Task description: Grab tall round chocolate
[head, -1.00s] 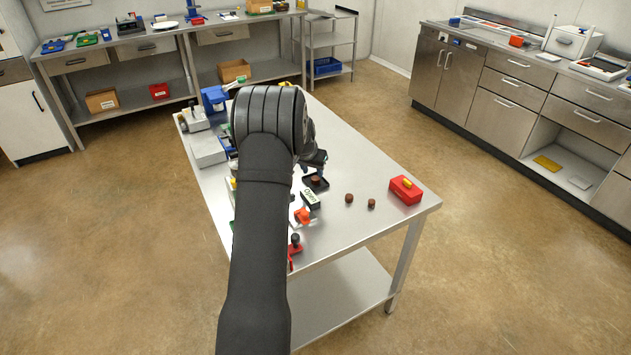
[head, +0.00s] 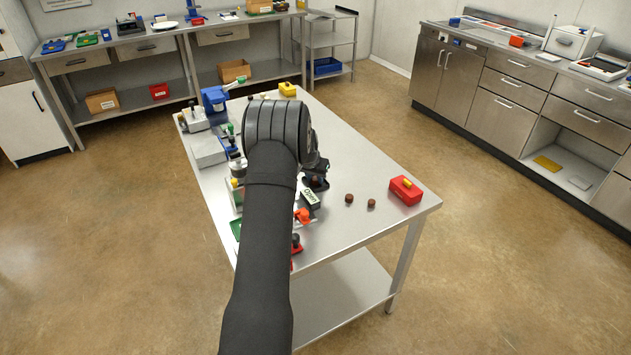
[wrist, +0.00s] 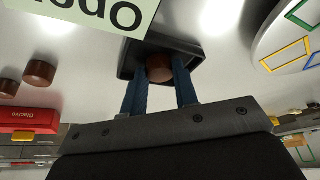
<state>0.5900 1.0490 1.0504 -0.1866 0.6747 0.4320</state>
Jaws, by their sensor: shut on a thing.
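A round brown chocolate (wrist: 159,68) sits in a small black tray (wrist: 130,64), between the two blue fingers of my gripper (wrist: 160,80) in the wrist view. The fingers are shut on its sides, and the chocolate is at or just above the tray; I cannot tell which.
A labelled pale green block (head: 310,198) and an orange item (head: 302,215) are close to the tray. A blue device (head: 214,103) stands at the far left. The table's right middle is clear.

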